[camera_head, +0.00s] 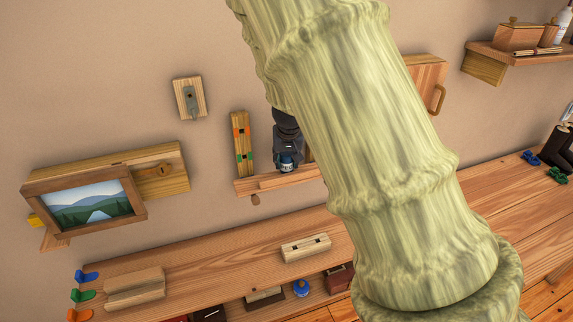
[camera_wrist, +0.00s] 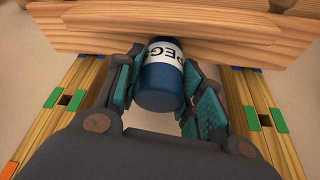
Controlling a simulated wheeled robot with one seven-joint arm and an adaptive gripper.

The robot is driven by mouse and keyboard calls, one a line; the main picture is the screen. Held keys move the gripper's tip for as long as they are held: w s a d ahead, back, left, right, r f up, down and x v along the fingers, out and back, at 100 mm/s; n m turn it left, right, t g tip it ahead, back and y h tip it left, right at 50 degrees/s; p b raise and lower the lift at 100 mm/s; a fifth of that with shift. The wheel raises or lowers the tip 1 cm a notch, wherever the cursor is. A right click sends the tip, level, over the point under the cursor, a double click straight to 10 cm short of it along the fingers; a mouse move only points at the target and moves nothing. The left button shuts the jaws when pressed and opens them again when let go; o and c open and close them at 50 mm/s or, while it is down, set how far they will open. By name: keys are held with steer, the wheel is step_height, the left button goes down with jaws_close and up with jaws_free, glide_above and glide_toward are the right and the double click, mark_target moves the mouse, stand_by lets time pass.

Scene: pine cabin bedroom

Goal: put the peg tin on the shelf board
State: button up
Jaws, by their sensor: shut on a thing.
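The peg tin (camera_wrist: 162,75) is a dark blue cylinder with a white label reading PEGS. My gripper (camera_wrist: 160,90) is shut on it, with a finger on each side. In the head view my gripper (camera_head: 287,150) points down and the tin (camera_head: 286,164) shows just below it, at the shelf board (camera_head: 262,184). The shelf board is a narrow wooden ledge on the wall; it also crosses the top of the wrist view (camera_wrist: 230,45). I cannot tell whether the tin touches the board. My arm hides the board's right part in the head view.
An upright wooden rail (camera_head: 241,140) with orange and green marks stands left of the tin. A framed picture (camera_head: 88,204) hangs at left. Below is a long wooden bench (camera_head: 225,250) with a pale block (camera_head: 306,247), mostly clear between them.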

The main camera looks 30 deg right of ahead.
steer(key=shift+f, duration=0.3)
steer(key=shift+f, duration=0.15)
steer(key=o, duration=1.1)
steer(key=b+v, duration=0.2)
steer(key=v, duration=1)
steer(key=shift+s, duration=0.1)
